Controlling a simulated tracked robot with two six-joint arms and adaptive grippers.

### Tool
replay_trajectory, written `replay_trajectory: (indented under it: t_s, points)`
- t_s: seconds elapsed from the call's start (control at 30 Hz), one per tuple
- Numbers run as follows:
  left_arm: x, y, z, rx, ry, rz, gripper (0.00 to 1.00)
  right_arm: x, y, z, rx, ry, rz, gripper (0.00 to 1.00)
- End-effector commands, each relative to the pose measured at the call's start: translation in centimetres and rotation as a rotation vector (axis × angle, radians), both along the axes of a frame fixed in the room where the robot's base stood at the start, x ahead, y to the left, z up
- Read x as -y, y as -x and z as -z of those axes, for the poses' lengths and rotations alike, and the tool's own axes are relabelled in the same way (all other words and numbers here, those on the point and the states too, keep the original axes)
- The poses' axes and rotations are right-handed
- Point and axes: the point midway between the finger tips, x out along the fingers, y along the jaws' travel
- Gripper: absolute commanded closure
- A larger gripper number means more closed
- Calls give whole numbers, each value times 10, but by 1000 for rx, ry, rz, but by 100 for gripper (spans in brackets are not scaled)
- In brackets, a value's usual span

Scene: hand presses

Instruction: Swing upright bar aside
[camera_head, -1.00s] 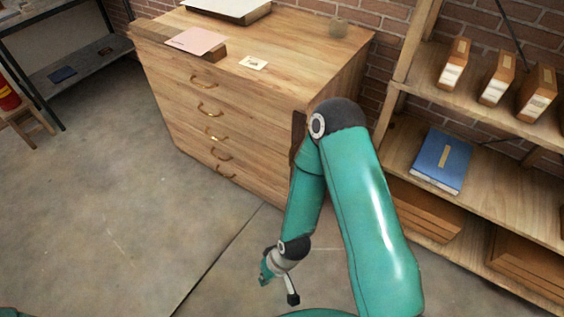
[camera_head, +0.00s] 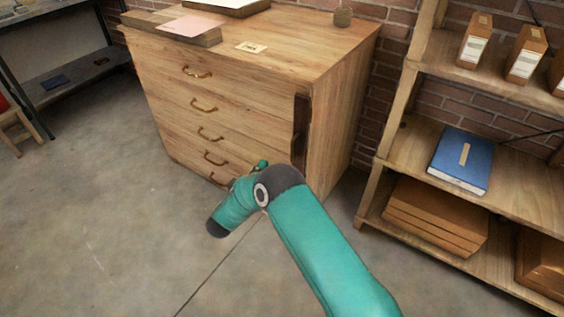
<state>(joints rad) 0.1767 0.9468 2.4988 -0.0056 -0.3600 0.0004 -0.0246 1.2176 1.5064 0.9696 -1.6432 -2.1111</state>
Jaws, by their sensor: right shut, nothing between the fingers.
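The upright bar (camera_head: 301,128) is a dark brown strip at the right front edge of the wooden drawer cabinet (camera_head: 335,120). It stands vertical, and its lower part is hidden behind my right arm's elbow. My right gripper (camera_head: 262,165) is mostly hidden behind my arm; only a small green part shows, in front of the lower drawers and left of the bar. It is shut and empty. I cannot tell whether it touches the cabinet; in the picture it is apart from the bar. My left gripper is not in view.
The cabinet's drawers have brass handles (camera_head: 203,106). A wooden shelf with a blue book (camera_head: 462,160) stands at the right.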

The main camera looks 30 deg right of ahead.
Motion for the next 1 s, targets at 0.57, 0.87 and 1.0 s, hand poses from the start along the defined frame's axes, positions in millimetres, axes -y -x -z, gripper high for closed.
replay_trajectory:
  t_s: [0.57,0.87,1.0]
  points:
    - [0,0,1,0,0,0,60,17,-9,0,0,1,4,100]
    - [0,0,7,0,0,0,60,64,-36,0,0,2,4,100]
    - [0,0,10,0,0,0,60,84,-49,1,-1,2,2,100]
